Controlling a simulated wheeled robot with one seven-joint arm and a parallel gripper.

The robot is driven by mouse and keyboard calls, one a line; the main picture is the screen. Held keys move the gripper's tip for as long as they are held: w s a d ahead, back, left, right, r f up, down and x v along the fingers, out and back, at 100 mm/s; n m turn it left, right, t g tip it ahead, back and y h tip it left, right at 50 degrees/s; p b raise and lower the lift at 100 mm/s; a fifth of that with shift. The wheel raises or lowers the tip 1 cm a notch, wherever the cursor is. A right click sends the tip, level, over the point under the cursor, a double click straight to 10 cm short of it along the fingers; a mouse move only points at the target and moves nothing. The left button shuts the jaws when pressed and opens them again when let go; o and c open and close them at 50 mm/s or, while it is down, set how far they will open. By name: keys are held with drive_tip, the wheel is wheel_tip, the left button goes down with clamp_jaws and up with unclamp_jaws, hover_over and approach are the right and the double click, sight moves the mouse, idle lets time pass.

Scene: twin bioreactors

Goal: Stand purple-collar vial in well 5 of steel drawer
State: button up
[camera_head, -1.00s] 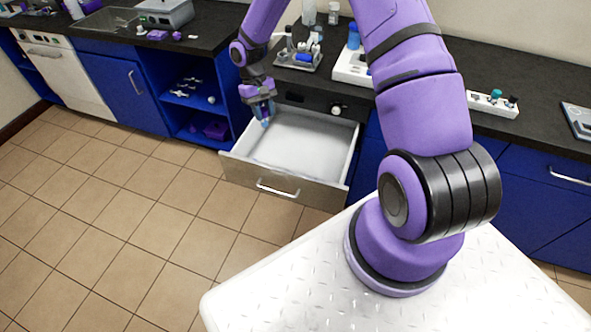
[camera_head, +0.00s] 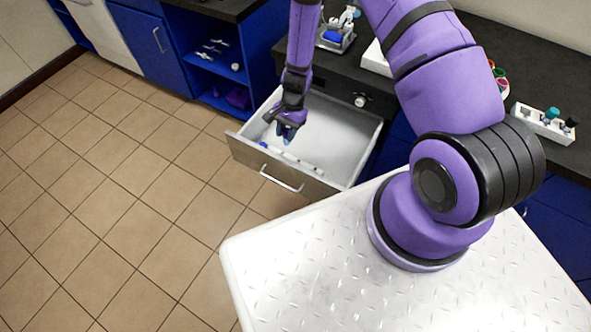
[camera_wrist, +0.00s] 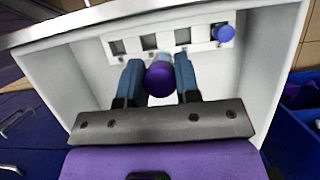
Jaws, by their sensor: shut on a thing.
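The steel drawer (camera_head: 340,130) is pulled open, and my gripper (camera_head: 288,133) is over its inside. In the wrist view my gripper (camera_wrist: 158,63) is shut on the purple-collar vial (camera_wrist: 160,80), whose round purple top shows between the two blue fingers. A white strip with square wells (camera_wrist: 134,45) lies ahead of the fingertips along the drawer wall; it also shows in the head view (camera_head: 291,158). A blue-capped vial (camera_wrist: 224,33) stands at its right end. Several wells look empty. The vial's lower end is hidden, so I cannot tell whether it touches a well. No well numbers are readable.
The drawer front with its handle (camera_head: 282,179) and the side walls bound the space around my gripper. The dark counter (camera_head: 335,70) lies above and behind, with a white rack (camera_head: 545,124) of capped vials at right. The drawer floor looks mostly clear.

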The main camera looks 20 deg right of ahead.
drive_tip(key=shift+s+d+f+m+t+y, duration=0.2)
drive_tip(key=shift+s+f+m, duration=0.3)
drive_tip(key=shift+f, duration=1.8)
drive_tip(key=shift+s+d+f+m+t, duration=0.1)
drive_tip(key=shift+s+d+f+m, duration=0.35)
drive_tip(key=shift+f, duration=1.8)
drive_tip(key=shift+s+d+f+m+t+y, duration=0.2)
drive_tip(key=shift+s+f, duration=0.45)
drive_tip(key=shift+f, duration=1.65)
drive_tip(key=shift+a+f, duration=0.1)
drive_tip(key=shift+f, duration=0.05)
drive_tip(key=o, duration=0.9)
